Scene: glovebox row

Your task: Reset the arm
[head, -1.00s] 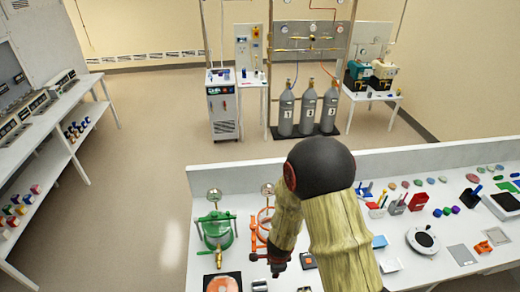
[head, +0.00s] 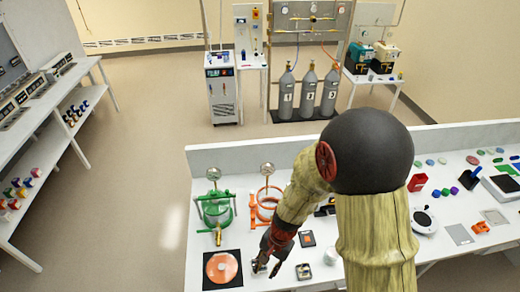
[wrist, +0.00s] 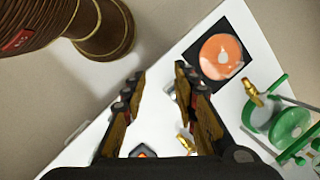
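My arm reaches over the white bench (head: 440,205) in the head view, with its black ball joint large at centre right. My gripper (head: 265,266) hangs at the lower end of the forearm, just right of an orange disc (head: 222,267) on a black mat. The orange disc (wrist: 221,57) lies beyond the right finger there. I see nothing held.
A green clamp-like device (head: 215,208) and an orange one (head: 266,205) stand behind the gripper. Small items, including a black-and-orange block (head: 304,271), lie right of it. Gas cylinders (head: 308,95) stand by the far wall. Open floor (head: 130,200) lies left of the bench.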

